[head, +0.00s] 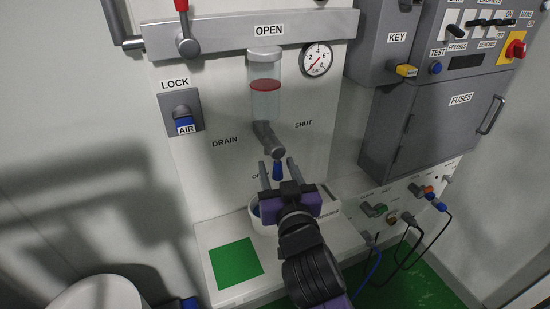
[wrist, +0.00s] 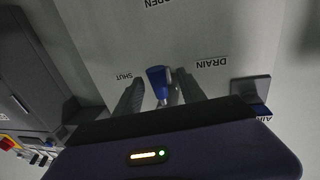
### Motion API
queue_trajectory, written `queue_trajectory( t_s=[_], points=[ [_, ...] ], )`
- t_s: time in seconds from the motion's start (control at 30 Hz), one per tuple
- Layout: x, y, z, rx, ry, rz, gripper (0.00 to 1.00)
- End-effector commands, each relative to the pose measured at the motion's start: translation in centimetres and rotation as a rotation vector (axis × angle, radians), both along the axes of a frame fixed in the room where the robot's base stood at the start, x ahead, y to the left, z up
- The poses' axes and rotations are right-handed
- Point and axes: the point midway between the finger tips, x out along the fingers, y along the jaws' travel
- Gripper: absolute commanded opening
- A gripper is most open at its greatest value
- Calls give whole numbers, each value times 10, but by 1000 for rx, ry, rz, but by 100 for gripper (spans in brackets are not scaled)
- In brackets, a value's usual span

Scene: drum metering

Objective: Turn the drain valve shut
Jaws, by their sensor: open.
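The drain valve is a grey fitting (head: 268,138) under a clear sight cylinder (head: 265,95) with a red band inside. Its blue-tipped handle (head: 277,171) points down in the head view, between the printed words DRAIN on the left and SHUT on the right. The blue tip also shows in the wrist view (wrist: 157,80), where the picture is upside down. My gripper (head: 277,165) is open, with one finger on each side of the blue tip. Gaps show on both sides, so I see no grip on it. A label below the valve is partly hidden by my gripper.
A grey bar (head: 215,36) with a red-knobbed lever and a gauge (head: 317,59) sit above. The LOCK/AIR switch (head: 182,112) is left. A grey fuse cabinet (head: 430,125) juts out right. Below are a green square (head: 235,263), a white round container (head: 262,229), and cables.

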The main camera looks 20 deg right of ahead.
Motion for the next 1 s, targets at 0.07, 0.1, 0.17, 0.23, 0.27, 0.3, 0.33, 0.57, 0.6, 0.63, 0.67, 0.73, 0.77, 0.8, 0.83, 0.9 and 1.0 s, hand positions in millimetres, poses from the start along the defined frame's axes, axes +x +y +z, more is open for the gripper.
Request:
queue_trajectory(
  t_s=[0.07,0.1,0.17,0.23,0.27,0.3,0.33,0.57,0.6,0.63,0.67,0.73,0.77,0.8,0.83,0.9,1.0],
  points=[
    [12,-3,1,-1,1,-2,47],
    [16,-4,2,-1,-1,-2,47],
    [22,-5,1,-1,0,-1,47],
    [27,-6,1,-1,0,-1,47],
    [28,-6,0,-1,0,-1,47],
    [29,-7,0,-1,1,-1,47],
    [30,-7,0,-1,1,-1,47],
    [30,-7,0,-1,0,-1,47],
    [30,-7,0,-1,0,-1,42],
    [30,-7,0,-1,0,-1,36],
    [30,-7,0,-1,0,-1,30],
    [30,-7,0,-1,0,0,16],
    [30,-7,0,-1,0,0,10],
    [30,-7,0,-1,0,0,2],
    [30,-7,0,-1,0,0,0],
    [30,-7,0,-1,0,0,0],
    [30,-6,0,-1,0,0,0]
  ],
)
